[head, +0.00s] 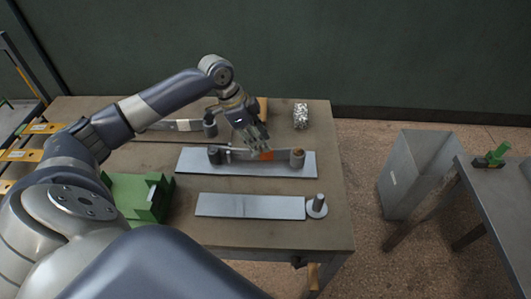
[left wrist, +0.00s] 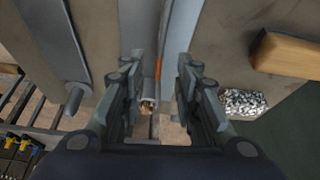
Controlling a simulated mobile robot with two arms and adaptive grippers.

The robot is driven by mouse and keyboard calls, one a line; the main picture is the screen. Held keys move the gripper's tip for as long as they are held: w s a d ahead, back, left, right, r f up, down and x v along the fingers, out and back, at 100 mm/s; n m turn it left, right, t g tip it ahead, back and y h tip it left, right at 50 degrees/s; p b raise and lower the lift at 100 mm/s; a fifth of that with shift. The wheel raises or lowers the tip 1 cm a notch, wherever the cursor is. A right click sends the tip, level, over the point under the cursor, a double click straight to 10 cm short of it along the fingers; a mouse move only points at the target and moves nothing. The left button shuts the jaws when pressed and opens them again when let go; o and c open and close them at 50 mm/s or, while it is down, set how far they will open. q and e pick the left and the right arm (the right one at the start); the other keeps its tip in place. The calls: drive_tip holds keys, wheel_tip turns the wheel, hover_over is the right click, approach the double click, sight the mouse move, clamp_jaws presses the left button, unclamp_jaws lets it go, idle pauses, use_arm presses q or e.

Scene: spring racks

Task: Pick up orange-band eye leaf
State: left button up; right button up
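The orange-band eye leaf is a grey strip with an orange band (head: 266,155) and a rolled eye (head: 297,158) at its right end. It stands on edge on the middle light-grey plate (head: 190,163). My left gripper (head: 257,143) is over the leaf, close to the band, pointing down. In the left wrist view the gripper (left wrist: 158,85) has its fingers apart, with the leaf's orange band (left wrist: 157,68) showing between them. No contact with the leaf is visible. My right gripper is out of view.
A front plate (head: 250,206) with an upright post (head: 318,203), a green block (head: 135,195), a white-banded leaf (head: 185,125), a wooden block (head: 262,108) and a speckled silvery block (head: 301,116) share the table. A grey bin (head: 405,175) stands right of it.

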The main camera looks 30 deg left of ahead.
sight(265, 160)
use_arm(q)
drive_tip(key=p+x, duration=0.1)
drive_tip(key=x, duration=0.3)
drive_tip(key=shift+s+f, duration=0.1)
drive_tip(key=shift+f, duration=0.15)
drive_tip(key=shift+d+f, duration=0.15)
drive_tip(key=shift+f, duration=0.35)
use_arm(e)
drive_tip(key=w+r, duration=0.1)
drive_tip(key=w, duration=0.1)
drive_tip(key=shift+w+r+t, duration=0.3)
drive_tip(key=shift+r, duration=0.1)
use_arm(q)
clamp_jaws()
drive_tip(key=shift+w+r, duration=0.2)
drive_tip(key=shift+w, duration=0.05)
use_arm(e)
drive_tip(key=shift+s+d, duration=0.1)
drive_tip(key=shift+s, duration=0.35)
